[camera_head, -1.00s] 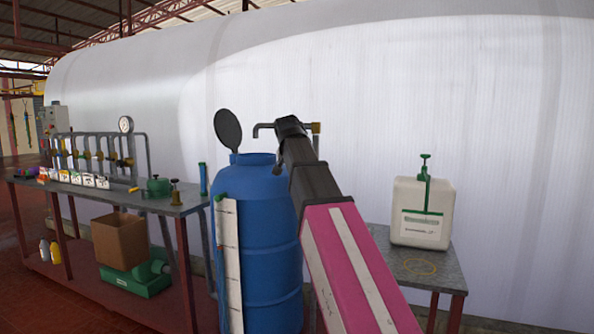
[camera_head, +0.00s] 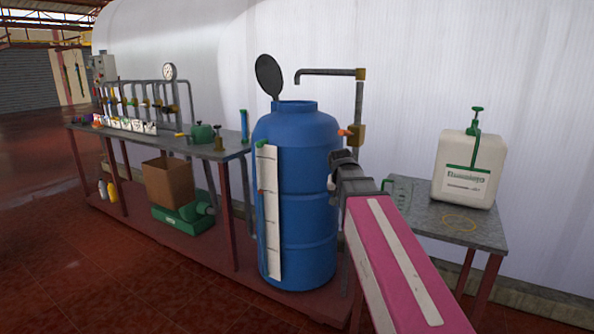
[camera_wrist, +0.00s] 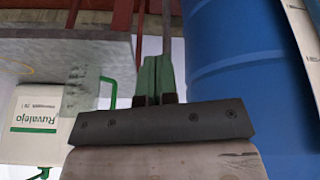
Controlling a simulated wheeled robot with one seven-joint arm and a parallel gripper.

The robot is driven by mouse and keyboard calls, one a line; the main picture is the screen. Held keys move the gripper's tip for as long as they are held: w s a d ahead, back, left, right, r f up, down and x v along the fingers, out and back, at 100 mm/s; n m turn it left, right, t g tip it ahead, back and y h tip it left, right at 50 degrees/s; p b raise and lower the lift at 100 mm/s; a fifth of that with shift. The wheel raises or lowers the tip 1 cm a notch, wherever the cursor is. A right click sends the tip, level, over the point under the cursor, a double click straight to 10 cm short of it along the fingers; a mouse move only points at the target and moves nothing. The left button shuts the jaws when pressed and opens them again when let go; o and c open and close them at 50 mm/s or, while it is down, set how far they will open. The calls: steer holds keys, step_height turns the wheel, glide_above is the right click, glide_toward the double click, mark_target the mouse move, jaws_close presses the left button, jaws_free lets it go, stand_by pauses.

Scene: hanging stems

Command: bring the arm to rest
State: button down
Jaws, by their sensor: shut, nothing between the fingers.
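My gripper (camera_wrist: 156,66) shows in the wrist view with its two green fingers together and nothing between them. In the head view my pink arm reaches in from the lower right, and its dark end is in front of the right side of the blue barrel (camera_head: 295,180). The fingertips cannot be made out there. The barrel also stands right of the fingers in the wrist view (camera_wrist: 225,60).
A metal table (camera_head: 415,220) right of the barrel holds a white canister (camera_head: 467,170). A clear container with a green handle (camera_wrist: 80,88) shows near my fingers. A pipe with a tap (camera_head: 357,130) rises behind the barrel. A long bench (camera_head: 225,152) stands left.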

steer(key=s+f+n+g, duration=0.1)
steer(key=s+f, duration=0.4)
steer(key=f, duration=0.4)
steer(key=s+d+f+g+y, duration=0.1)
steer(key=s+f, duration=0.5)
steer(key=f, duration=0.3)
steer(key=s+d+f+n+g, duration=0.1)
steer(key=s+f, duration=0.5)
steer(key=f, duration=0.3)
steer(key=shift+s+d+f+n+g+y, duration=0.2)
steer(key=shift+s+f+n+g+y, duration=0.1)
steer(key=shift+f+g+y, duration=0.1)
